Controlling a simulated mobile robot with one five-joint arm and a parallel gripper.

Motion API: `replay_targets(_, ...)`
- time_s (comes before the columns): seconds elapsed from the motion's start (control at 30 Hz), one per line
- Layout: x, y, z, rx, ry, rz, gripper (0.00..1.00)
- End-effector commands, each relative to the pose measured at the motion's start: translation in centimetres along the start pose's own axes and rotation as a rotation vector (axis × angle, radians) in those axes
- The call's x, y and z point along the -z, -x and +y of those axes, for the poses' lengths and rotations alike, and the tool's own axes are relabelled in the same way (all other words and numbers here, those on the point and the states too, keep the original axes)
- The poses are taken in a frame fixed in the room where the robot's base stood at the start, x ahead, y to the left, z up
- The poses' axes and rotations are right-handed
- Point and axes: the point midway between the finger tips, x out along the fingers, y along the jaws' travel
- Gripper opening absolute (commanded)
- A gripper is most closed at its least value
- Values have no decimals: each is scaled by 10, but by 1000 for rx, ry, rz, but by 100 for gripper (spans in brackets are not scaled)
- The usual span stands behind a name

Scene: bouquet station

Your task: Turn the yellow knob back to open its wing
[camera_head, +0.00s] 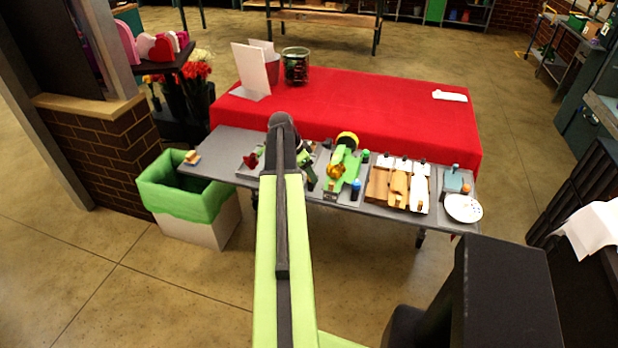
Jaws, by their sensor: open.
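A grey fixture (343,196) on the grey bench holds a bright green piece (350,165) lying lengthwise. A golden-yellow part (335,171) sits on its left side; it is too small for me to tell whether this is the yellow knob. A larger round yellow piece with a dark middle (347,138) is at the far end. A blue knob (356,186) and a green knob (365,155) stand on the right. No wing's position can be made out. My gripper (307,172) is open just left of the fixture, partly hidden by my arm; no contact shows.
A tray with wooden and white pieces (398,190) lies right of the fixture, then a white plate (463,208). A red-covered table (390,110) with a white card (251,70) stands behind. A green-lined bin (185,195) is at the left.

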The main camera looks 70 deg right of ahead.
Motion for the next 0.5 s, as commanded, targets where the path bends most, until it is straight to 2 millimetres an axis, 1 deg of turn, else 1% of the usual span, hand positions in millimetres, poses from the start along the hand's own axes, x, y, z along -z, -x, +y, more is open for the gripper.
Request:
replay_targets(0.13,1,2,0,0,0,0,49)
replay_targets(0.5,1,1,0,0,0,0,0)
